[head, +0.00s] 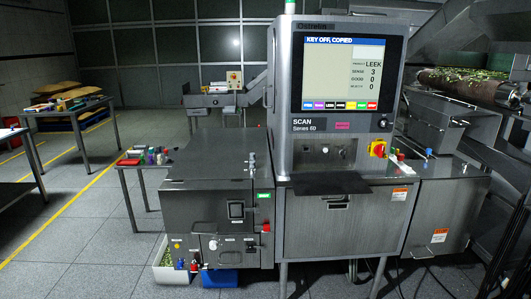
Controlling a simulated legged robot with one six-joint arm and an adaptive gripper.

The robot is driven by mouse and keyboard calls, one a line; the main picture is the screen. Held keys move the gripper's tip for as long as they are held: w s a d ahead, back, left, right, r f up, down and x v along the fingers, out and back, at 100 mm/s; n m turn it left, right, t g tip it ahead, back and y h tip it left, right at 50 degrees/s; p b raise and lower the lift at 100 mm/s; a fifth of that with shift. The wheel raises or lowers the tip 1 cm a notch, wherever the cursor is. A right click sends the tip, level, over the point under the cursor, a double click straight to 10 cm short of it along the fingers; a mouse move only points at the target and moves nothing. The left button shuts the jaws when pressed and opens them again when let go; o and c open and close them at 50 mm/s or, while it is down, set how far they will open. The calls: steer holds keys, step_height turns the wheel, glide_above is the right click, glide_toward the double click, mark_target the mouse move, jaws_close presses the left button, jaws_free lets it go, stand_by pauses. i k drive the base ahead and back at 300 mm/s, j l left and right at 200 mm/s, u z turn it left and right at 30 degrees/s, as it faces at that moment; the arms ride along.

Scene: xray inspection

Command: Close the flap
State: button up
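The inspection machine (325,110) stands in the middle of the head view, with a lit screen (341,75) reading "KEY OFF, COPIED". A dark flat panel (325,184) juts out below its front, above a steel door (335,225). I cannot tell whether this panel is the flap. A lower steel cabinet (210,205) joins on the left, with a small dark window (236,210) and a latch (214,243). No clearly open flap shows on it. My gripper is not in view.
A side table (135,163) with small coloured items stands left of the cabinet. White (172,274) and blue (218,278) bins sit on the floor under it. A conveyor (460,82) with green scraps is at right. Grey floor at front left is clear.

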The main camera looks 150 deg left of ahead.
mark_target(324, 184)
steer(key=u, duration=3.1)
steer(key=i+j+u, duration=0.15)
steer(key=j+u, duration=0.15)
steer(key=i+j+u, duration=0.15)
steer(key=j+u, duration=0.15)
steer(key=j, duration=0.15)
steer(key=i+j+u, duration=0.25)
steer(key=i+j, duration=0.25)
steer(key=j, duration=0.2)
steer(key=i+j, duration=0.55)
steer(key=j, duration=0.3)
steer(key=i+l+u, duration=0.2)
steer(key=i+l, duration=0.15)
steer(key=i+l+u, duration=0.15)
steer(key=l, duration=0.4)
steer(key=i, duration=0.1)
